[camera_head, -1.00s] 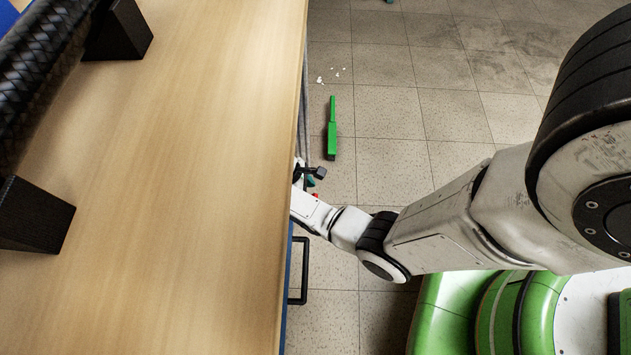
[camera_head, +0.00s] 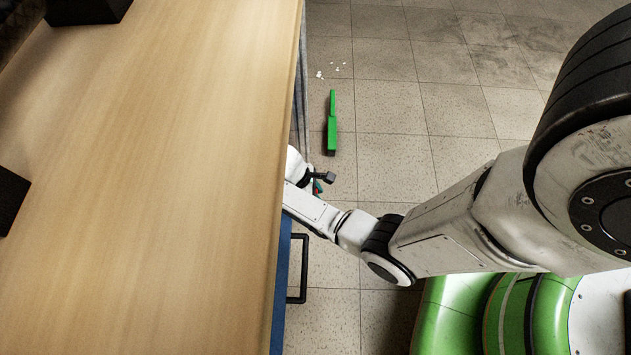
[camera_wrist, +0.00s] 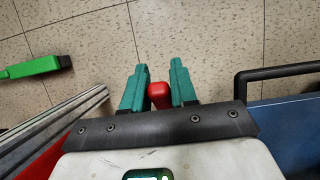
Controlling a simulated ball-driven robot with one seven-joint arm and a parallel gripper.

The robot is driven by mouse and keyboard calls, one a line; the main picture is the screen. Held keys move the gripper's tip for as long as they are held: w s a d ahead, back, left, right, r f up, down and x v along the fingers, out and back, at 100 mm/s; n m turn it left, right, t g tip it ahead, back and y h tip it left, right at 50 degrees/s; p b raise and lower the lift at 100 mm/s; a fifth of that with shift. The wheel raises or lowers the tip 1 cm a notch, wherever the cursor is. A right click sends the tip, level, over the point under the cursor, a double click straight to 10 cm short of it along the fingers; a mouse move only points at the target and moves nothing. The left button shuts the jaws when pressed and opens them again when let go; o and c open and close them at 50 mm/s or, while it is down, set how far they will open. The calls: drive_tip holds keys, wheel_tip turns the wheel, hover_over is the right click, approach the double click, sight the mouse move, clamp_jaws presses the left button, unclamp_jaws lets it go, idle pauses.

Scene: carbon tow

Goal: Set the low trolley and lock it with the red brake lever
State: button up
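In the wrist view, the two teal fingers of my gripper (camera_wrist: 160,88) stand apart, with a red rounded knob (camera_wrist: 160,96) between them. The knob looks like the end of the red brake lever; its lower part is hidden by my gripper's dark plate. It fills most of the gap, but I cannot tell whether the fingers press on it. A blue side panel (camera_wrist: 296,120), apparently the trolley's, with a black bar handle (camera_wrist: 240,84) is at the right. In the head view, my gripper (camera_head: 318,184) is largely hidden at the wooden top's edge; the black handle (camera_head: 304,270) shows below it.
A wooden top (camera_head: 170,180) with black blocks (camera_head: 88,10) fills the left of the head view. A green brush-like tool (camera_head: 331,122) and white scraps (camera_head: 335,66) lie on the tiled floor. Grey layered edges (camera_wrist: 55,120) lie left of my gripper.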

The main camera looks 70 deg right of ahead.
clamp_jaws()
drive_tip(key=shift+p, duration=0.3)
drive_tip(key=shift+s+d+f+t+y+p, duration=0.15)
drive_tip(key=shift+f+t+y+p, duration=0.3)
drive_tip(key=shift+f+t, duration=0.75)
drive_tip(key=shift+s+f+t+y+p, duration=0.3)
drive_tip(key=shift+f+t+y, duration=0.3)
drive_tip(key=shift+t, duration=1.05)
drive_tip(key=shift+s+d+f+t+y+p, duration=0.15)
drive_tip(key=shift+f+t+y+p, duration=0.4)
drive_tip(key=shift+t, duration=0.9)
drive_tip(key=shift+a+f, duration=0.1)
drive_tip(key=shift+f, duration=0.25)
drive_tip(key=shift+o, duration=2)
unclamp_jaws()
